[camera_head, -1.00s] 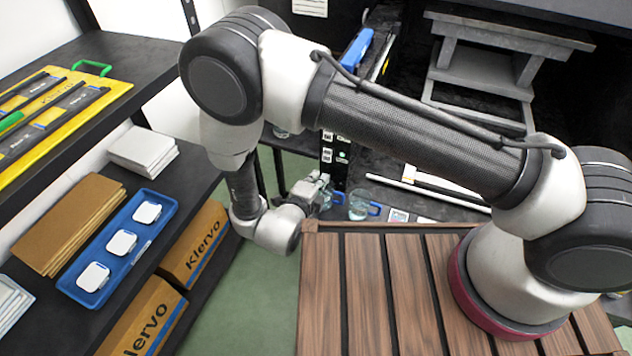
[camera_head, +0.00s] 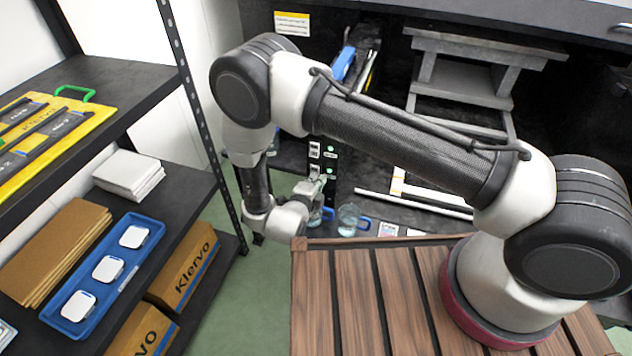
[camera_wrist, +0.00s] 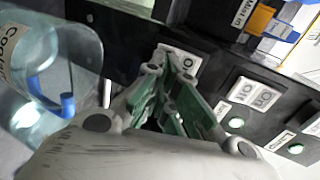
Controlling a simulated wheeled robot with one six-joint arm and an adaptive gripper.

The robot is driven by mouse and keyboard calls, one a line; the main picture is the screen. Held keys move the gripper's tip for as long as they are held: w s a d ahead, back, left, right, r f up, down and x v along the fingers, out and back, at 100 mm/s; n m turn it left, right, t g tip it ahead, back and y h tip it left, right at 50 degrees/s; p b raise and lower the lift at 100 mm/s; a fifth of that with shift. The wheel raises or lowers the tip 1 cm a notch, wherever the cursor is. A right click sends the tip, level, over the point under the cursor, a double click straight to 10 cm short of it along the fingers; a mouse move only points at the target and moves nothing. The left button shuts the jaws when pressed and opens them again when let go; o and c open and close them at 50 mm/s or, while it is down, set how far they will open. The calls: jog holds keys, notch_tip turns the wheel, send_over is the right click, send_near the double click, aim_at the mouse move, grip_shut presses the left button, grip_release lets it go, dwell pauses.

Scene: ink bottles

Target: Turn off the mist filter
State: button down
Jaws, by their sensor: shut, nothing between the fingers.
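A black switch panel (camera_wrist: 225,75) with white rocker switches fills the right of the wrist view. A "Mist Filter" label (camera_wrist: 243,12) is at its upper edge. My gripper (camera_wrist: 178,58) is shut and empty, its green-padded fingertips in front of or touching a white switch (camera_wrist: 187,64) that they partly cover; contact cannot be told. In the head view my gripper (camera_head: 318,187) is small beside the panel (camera_head: 325,158).
A glass container with blue parts (camera_wrist: 48,75) stands close left of my gripper in the wrist view. In the head view, a glass with a blue handle (camera_head: 348,218) is right of my gripper. A shelf with a blue tray (camera_head: 128,290) is at left.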

jog(key=shift+w+f, duration=0.2)
jog(key=shift+w, duration=0.05)
jog(key=shift+r, duration=0.15)
jog(key=shift+r, duration=0.7)
